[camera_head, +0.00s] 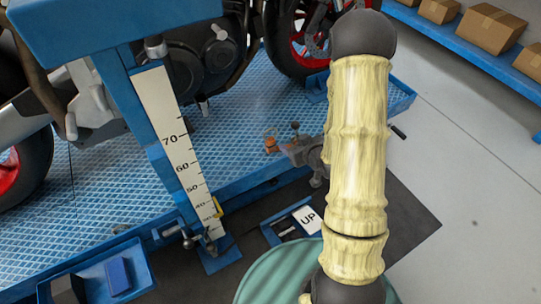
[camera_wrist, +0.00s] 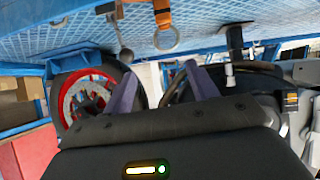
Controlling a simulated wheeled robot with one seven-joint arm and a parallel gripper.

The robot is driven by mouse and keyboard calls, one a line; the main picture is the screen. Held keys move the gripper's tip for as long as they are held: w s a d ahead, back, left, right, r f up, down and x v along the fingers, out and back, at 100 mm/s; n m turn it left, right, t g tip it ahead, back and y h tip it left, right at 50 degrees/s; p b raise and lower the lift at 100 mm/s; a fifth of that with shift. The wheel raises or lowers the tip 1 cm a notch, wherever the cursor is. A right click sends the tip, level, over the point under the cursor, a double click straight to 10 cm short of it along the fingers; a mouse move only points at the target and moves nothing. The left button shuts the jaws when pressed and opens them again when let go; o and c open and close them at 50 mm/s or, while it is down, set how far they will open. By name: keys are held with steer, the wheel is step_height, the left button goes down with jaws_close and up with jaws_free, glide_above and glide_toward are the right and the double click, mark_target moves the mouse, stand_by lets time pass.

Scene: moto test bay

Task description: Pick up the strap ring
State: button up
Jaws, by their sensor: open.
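In the wrist view, a pale ring (camera_wrist: 166,40) hangs on a short orange strap (camera_wrist: 161,12) against the blue tread plate. My gripper (camera_wrist: 163,78) shows there as two grey-purple fingers, spread apart with nothing between them. The ring appears just past the fingertips, roughly in line with the gap; the exact distance is hard to tell. In the head view, a small orange piece (camera_head: 270,144) on the platform may be the same strap.
The blue lift platform (camera_head: 110,190) carries a motorcycle (camera_head: 205,55). A blue post with a scale (camera_head: 172,130) rises at left. Boxes (camera_head: 487,28) sit on a shelf; the floor at right is clear.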

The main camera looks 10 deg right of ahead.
steer(key=t+y+b, duration=0.1)
steer(key=t+b, duration=0.1)
steer(key=b, duration=0.5)
glide_toward(273, 147)
steer(key=v, duration=0.4)
steer(key=shift+s+d, duration=0.15)
steer(key=shift+d, duration=0.05)
steer(key=b+x, duration=0.5)
steer(key=x, duration=0.7)
steer(key=shift+a+b, duration=0.2)
steer(key=shift+b, duration=0.1)
